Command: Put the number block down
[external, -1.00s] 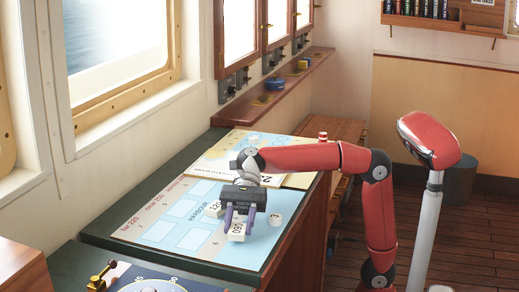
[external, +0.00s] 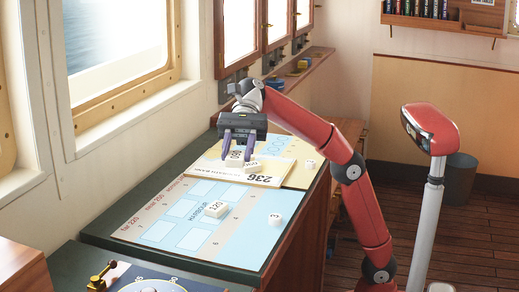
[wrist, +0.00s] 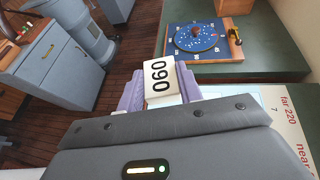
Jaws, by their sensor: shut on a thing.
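In the external view my gripper (external: 239,152) points down over the yellow chart (external: 225,170), shut on the block (external: 234,159). I cannot tell whether the two touch, or whether the held block touches the surface below.
The window wall and wooden ledge (external: 265,90) run along the back left. A blue dial panel (wrist: 205,40) shows in the wrist view.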

